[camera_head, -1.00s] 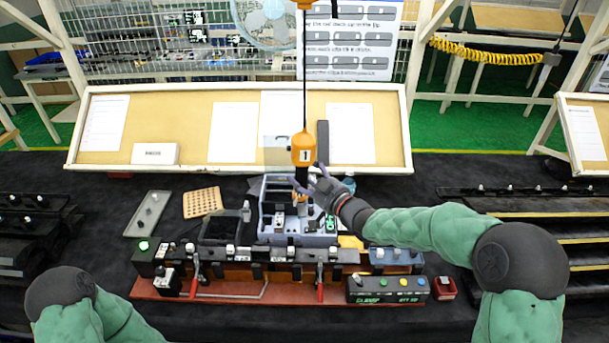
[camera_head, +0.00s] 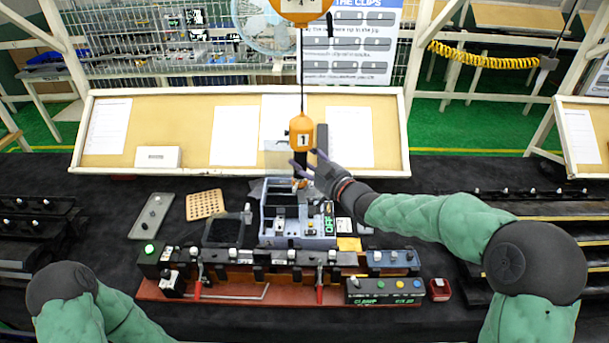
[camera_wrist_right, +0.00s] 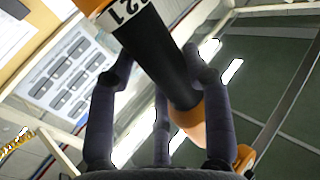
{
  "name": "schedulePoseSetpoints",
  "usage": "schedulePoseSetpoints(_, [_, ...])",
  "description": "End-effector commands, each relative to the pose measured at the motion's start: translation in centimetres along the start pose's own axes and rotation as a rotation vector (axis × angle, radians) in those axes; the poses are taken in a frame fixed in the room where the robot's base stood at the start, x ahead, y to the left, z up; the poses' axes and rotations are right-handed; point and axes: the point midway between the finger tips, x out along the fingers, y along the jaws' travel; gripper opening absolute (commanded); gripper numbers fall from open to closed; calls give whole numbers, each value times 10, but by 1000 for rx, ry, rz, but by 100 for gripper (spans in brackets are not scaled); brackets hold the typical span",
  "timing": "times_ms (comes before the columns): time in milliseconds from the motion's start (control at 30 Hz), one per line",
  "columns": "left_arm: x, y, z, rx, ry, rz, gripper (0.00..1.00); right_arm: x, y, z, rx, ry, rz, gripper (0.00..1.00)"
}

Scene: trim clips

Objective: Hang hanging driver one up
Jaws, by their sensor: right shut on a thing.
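The hanging driver one (camera_head: 302,130) has an orange body with a "1" label and a black grip. It hangs nearly upright on a dark cord below an orange round reel (camera_head: 300,8). My right gripper (camera_head: 306,168) is shut on the driver's black lower part, above the grey-blue caddy. In the right wrist view, my dark fingers (camera_wrist_right: 155,90) lie around the driver's black grip (camera_wrist_right: 155,50), with orange at both ends. My left arm shows at the lower left; its gripper is out of view.
The grey-blue caddy (camera_head: 318,239) stands under the driver, behind a reddish fixture base (camera_head: 240,292) with dark blocks and red-handled clamps. A button box (camera_head: 386,291) sits at its right. A tan perforated board (camera_head: 205,204) lies left. A framed board (camera_head: 392,135) stands behind.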

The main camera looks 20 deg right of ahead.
Motion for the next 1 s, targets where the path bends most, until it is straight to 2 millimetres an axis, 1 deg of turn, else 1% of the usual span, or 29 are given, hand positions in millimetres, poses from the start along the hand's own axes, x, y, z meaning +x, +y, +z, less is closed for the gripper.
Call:
schedulePoseSetpoints(33, [-8,3,0,0,0,0,40,-2,2,-8,-1,-5,1,0])
schedulePoseSetpoints(267, [-23,8,1,0,0,0,40,-13,10,-6,2,-55,3,0])
schedulePoseSetpoints(300, [-16,6,0,0,1,0,40,-13,9,-2,0,-52,1,0])
schedulePoseSetpoints(400, [-25,9,1,0,-1,0,40,-12,8,-15,0,-52,0,0])
schedulePoseSetpoints(533, [-28,10,1,0,0,0,40,-12,8,-22,0,-51,0,0])
schedulePoseSetpoints(1000, [-29,10,1,0,0,0,40,-12,8,-22,1,-52,0,0])
